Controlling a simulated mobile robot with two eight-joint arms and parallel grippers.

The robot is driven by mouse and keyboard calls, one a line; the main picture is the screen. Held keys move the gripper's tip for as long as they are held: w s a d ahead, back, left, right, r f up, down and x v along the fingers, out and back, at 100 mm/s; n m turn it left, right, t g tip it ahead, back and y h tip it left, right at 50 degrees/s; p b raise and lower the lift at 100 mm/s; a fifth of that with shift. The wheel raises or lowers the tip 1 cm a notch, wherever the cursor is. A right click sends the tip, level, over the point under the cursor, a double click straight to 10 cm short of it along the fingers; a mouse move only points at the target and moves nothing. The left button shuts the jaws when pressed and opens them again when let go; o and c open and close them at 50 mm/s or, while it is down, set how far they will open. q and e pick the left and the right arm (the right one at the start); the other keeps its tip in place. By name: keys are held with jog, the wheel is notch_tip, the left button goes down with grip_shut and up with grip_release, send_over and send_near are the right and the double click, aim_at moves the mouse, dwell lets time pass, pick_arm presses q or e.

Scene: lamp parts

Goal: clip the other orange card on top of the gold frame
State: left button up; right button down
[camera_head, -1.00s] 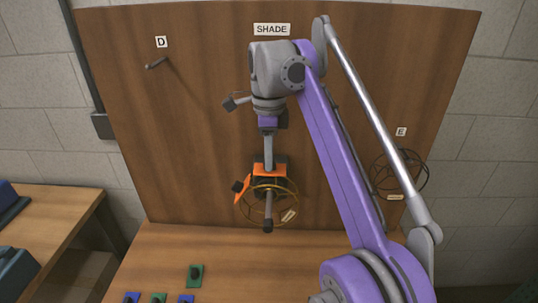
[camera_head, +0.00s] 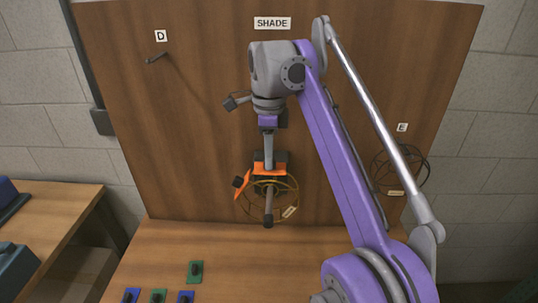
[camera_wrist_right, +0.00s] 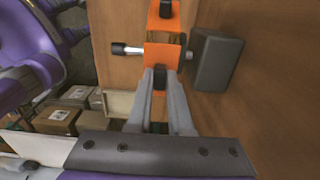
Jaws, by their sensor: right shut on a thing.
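The gold frame (camera_head: 293,201) is a round wire ring that hangs around a dark-tipped peg on the wooden board under the SHADE label. One orange card (camera_head: 242,187) with a dark knob sits tilted at the frame's upper left. My right gripper (camera_head: 268,168) points down and is shut on the dark knob of the other orange card (camera_head: 262,170), at the top of the frame. In the right wrist view this card (camera_wrist_right: 156,57) is between the fingertips (camera_wrist_right: 160,78) and the peg (camera_wrist_right: 127,49). Whether it touches the frame I cannot tell. My left gripper is out of view.
A dark grey block (camera_wrist_right: 217,62) is at the peg's base. Another wire frame (camera_head: 412,172) hangs at label E, and peg D (camera_head: 156,60) is bare. Several green and blue cards (camera_head: 195,271) lie on the table, otherwise clear near the board.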

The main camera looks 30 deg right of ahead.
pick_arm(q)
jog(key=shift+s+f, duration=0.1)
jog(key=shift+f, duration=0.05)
pick_arm(e)
jog(key=shift+f, duration=0.35)
jog(key=shift+f, duration=0.2)
dwell(1.0)
jog(key=c, duration=0.7)
grip_release()
jog(key=shift+c, duration=0.2)
jog(key=shift+r, duration=0.1)
pick_arm(q)
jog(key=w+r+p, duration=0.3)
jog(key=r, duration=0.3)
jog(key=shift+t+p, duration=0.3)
jog(key=shift+p, duration=0.1)
pick_arm(e)
notch_tip(320, 180, up, 11)
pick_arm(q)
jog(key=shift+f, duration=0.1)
pick_arm(e)
jog(key=shift+f, duration=0.2)
